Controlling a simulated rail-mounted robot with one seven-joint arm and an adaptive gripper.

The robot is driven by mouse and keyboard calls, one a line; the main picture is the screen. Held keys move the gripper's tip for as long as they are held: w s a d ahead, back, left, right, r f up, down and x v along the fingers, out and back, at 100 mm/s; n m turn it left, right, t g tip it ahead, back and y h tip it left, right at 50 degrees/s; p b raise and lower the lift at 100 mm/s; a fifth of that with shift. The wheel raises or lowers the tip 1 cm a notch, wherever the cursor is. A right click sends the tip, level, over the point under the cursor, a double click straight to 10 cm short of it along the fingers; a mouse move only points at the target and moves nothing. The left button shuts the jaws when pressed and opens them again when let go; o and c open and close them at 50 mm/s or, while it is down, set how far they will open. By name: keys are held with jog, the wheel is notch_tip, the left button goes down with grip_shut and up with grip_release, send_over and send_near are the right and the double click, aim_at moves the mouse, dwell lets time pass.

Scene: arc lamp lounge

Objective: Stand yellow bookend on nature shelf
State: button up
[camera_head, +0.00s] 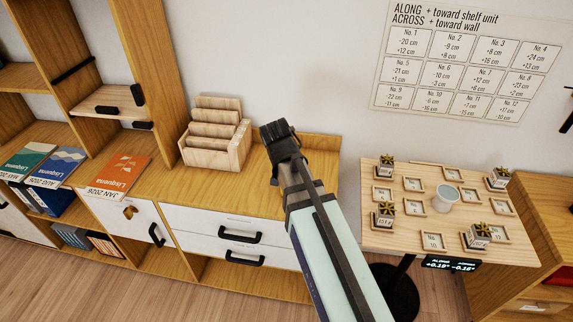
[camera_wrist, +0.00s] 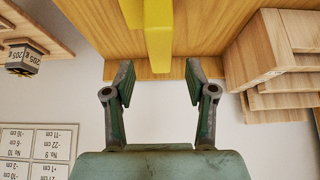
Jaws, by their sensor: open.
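The yellow bookend (camera_wrist: 157,35) shows at the top of the wrist view, upon a wooden surface and partly cut off by the picture edge. My gripper (camera_wrist: 158,70) is open and empty, its two fingers apart and pointing at the bookend, with a gap between. In the head view my gripper (camera_head: 280,140) hangs over the wooden cabinet top (camera_head: 238,190), and the bookend is hidden there. A wooden shelf unit (camera_head: 170,75) stands at the left; I cannot tell which of its shelves is the nature shelf.
A stepped wooden rack (camera_head: 214,145) stands left of my gripper and also shows in the wrist view (camera_wrist: 265,55). Several magazines (camera_head: 120,175) lie at the left.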

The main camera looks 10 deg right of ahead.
jog(key=shift+o, duration=0.4)
jog(key=shift+v, duration=1.45)
